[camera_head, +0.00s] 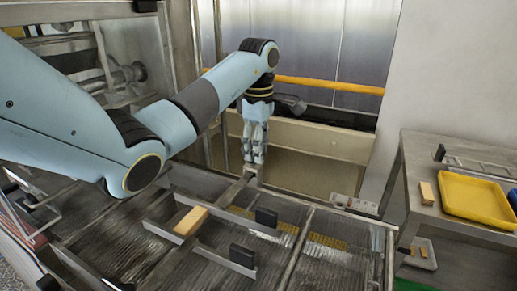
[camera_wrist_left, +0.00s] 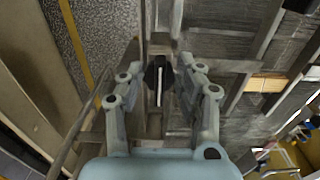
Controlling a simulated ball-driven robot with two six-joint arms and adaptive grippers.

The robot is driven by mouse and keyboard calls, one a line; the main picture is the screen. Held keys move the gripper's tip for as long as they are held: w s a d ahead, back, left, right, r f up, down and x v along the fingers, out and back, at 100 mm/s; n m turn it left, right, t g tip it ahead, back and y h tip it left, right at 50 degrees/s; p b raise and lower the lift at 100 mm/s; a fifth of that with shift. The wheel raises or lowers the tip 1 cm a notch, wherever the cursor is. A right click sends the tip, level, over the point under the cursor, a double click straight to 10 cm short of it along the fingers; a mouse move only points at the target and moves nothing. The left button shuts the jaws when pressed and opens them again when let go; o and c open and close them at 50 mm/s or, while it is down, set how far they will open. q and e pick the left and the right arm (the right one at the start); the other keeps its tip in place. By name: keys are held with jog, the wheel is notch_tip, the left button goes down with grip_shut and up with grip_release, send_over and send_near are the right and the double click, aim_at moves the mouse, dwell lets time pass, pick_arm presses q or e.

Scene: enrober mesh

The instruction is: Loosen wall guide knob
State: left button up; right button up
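My left gripper (camera_head: 254,158) points down at the far rail of the metal mesh bed (camera_head: 130,250), near the back wall. In the left wrist view, its two fingers (camera_wrist_left: 162,66) stand apart, one on each side of a small black knob (camera_wrist_left: 158,84) with a pale stripe. I cannot tell whether either finger touches the knob. In the head view the gripper hides that knob. Other black knobs (camera_head: 266,217) and (camera_head: 242,256) stand on guide bars over the bed. My right gripper is not in view.
A tan block (camera_head: 190,221) lies on the bed, left of the knobs. A side table at the right holds a yellow tray (camera_head: 478,196), a small tan block (camera_head: 427,193) and a wire rack (camera_head: 480,166). A yellow rail (camera_head: 330,84) runs along the back.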

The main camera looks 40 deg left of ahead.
pick_arm(q)
grip_shut()
jog(key=shift+w+n, duration=0.1)
jog(key=shift+n, duration=0.2)
jog(key=n, duration=0.3)
jog(key=shift+w+a, duration=0.15)
jog(key=n, duration=0.3)
jog(key=shift+w+a+n+b, duration=0.15)
jog(key=shift+n+b, duration=0.15)
jog(key=n, duration=0.5)
jog(key=shift+w+a+r+n, duration=0.1)
jog(key=shift+w+a+n, duration=0.1)
jog(key=shift+a+n, duration=0.2)
jog(key=shift+a+n+p, duration=0.2)
jog(key=shift+n+p, duration=0.1)
jog(key=shift+n, duration=0.95)
jog(key=shift+a+n+p, duration=0.15)
jog(key=shift+n+p, duration=0.1)
jog(key=shift+n, duration=1)
grip_release()
